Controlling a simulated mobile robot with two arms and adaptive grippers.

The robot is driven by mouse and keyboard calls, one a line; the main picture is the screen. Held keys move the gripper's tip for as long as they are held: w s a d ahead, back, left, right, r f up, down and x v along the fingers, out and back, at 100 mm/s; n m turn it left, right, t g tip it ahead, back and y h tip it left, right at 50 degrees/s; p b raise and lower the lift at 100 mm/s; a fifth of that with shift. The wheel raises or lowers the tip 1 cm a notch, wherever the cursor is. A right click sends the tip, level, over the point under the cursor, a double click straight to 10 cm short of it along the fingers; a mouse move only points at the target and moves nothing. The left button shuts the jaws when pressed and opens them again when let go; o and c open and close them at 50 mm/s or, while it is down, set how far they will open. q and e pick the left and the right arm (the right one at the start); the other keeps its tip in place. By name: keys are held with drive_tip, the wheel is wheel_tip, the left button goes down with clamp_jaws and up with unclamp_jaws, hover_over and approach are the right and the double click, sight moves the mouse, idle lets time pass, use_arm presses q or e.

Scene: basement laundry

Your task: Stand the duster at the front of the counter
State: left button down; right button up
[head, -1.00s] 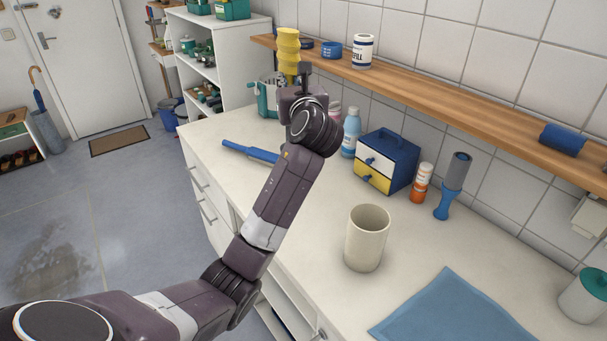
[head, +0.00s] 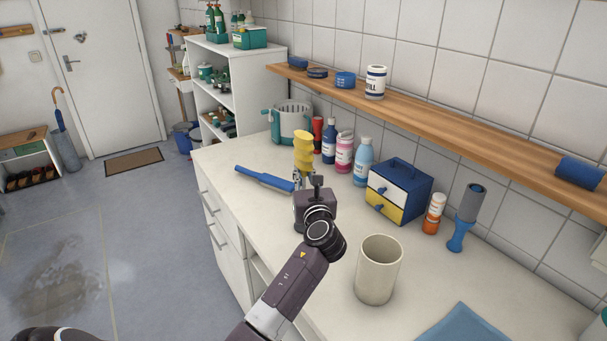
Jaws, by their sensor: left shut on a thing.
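A yellow ribbed piece (head: 303,152), which looks like the duster's head, stands upright in my left gripper (head: 309,180). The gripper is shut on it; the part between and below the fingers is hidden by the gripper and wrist. It shows over the far part of the white counter (head: 335,215); I cannot tell whether its lower end touches the top. My right gripper is not in view.
A blue flat tool (head: 262,178) lies near the counter's front edge. A beige cup (head: 379,272), a small drawer box (head: 400,190), an orange-white bottle (head: 434,214) and a blue-handled grey-headed tool (head: 467,215) stand to the right. Several bottles and a teal basket (head: 292,122) stand behind.

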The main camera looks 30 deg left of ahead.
use_arm(q)
drive_tip(key=c, duration=2)
unclamp_jaws()
drive_tip(key=shift+o, duration=0.5)
drive_tip(key=b+v, duration=0.1)
drive_tip(key=v, duration=1.1)
